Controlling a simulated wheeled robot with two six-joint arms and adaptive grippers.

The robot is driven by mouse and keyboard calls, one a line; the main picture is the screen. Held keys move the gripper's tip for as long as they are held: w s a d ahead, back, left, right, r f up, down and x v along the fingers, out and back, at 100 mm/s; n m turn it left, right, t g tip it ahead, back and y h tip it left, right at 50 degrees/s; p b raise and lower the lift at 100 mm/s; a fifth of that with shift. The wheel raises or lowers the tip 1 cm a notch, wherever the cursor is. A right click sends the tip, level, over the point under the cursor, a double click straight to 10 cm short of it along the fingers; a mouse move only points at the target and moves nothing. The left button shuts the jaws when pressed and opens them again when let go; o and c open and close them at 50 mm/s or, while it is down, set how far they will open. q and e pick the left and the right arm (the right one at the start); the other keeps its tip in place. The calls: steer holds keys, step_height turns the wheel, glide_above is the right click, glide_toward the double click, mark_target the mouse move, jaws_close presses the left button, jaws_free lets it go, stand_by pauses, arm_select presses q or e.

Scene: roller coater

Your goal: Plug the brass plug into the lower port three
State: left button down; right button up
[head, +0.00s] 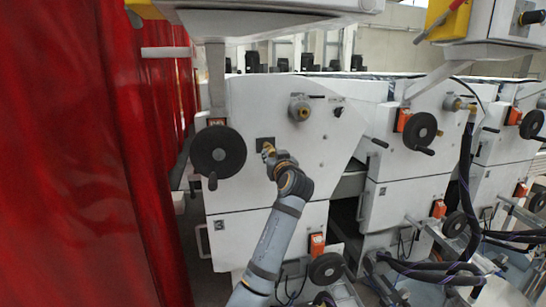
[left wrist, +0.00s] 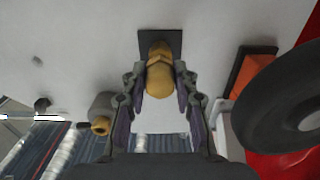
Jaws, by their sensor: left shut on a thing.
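The brass plug (left wrist: 159,78) is between the fingers of my left gripper (left wrist: 160,92), which is shut on it. In the head view the plug (head: 268,149) and the left gripper (head: 271,157) are at the white machine front. A dark square plate (left wrist: 172,41) lies right behind the plug's far end, and it also shows in the head view (head: 262,140). The plug covers the plate's middle, so I cannot tell whether it touches or enters a port there. No port number is readable. My right gripper is not in view.
A black handwheel (head: 218,152) with an orange box is left of the plate. A grey fitting with a brass end (head: 301,109) sticks out at the upper right. A red curtain (head: 80,170) hangs at the left. Dark hoses (head: 465,190) hang at the right.

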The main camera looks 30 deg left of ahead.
arm_select(q)
steer(key=shift+x, duration=0.9)
steer(key=c, duration=1)
jaws_free()
steer(key=shift+o, duration=0.2)
steer(key=v, duration=1.2)
